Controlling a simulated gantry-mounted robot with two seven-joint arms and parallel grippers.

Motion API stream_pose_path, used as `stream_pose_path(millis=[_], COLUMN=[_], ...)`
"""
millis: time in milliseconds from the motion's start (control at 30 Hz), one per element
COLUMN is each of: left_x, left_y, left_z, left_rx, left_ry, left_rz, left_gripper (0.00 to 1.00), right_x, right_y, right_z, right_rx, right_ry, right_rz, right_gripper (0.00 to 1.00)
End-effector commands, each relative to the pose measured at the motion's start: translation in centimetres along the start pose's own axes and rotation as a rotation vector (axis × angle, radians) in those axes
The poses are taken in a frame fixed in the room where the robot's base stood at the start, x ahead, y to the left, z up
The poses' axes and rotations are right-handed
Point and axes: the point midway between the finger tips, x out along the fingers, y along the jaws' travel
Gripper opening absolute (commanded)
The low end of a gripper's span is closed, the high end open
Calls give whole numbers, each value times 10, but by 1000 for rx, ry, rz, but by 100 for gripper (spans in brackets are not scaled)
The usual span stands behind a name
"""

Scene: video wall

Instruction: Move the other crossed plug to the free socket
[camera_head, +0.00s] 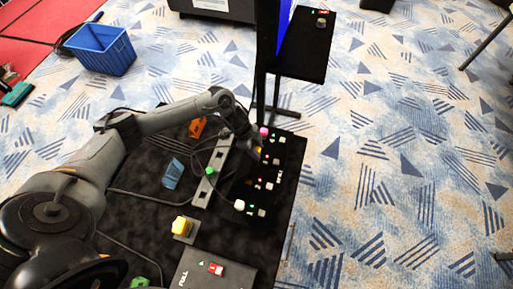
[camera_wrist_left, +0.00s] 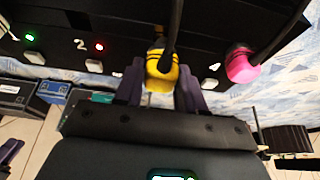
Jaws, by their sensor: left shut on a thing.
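My left gripper (camera_head: 257,152) is over the black socket panel (camera_head: 240,190). In the left wrist view its two fingers (camera_wrist_left: 160,88) are shut on a yellow plug (camera_wrist_left: 162,72), with a black cable running upward. The plug's tip points at the panel, and I cannot tell whether it is seated. A pink plug (camera_wrist_left: 242,65) is to its right, and also shows at the panel's far end in the head view (camera_head: 264,132). A white plug (camera_head: 240,205) is at the panel's near end. Panel lights are red (camera_wrist_left: 99,47) and green (camera_wrist_left: 29,38). My right gripper is not in view.
An orange piece (camera_head: 197,128), a blue piece (camera_head: 172,173) and a yellow button (camera_head: 182,225) are nearby. A labelled black box (camera_head: 210,268) is in front. Cables cross the table.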

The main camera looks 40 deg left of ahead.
Motion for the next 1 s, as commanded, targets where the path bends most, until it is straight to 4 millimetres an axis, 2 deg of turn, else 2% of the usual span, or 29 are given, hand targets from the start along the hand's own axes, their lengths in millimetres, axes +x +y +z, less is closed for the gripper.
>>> stream_pose_path(millis=[1000], left_x=[0], left_y=[0], left_z=[0], left_rx=[1], left_ry=[0], left_rz=[0], left_gripper=[9], right_x=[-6], right_y=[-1], right_z=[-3], right_rx=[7], right_ry=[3], right_rz=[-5], right_gripper=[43])
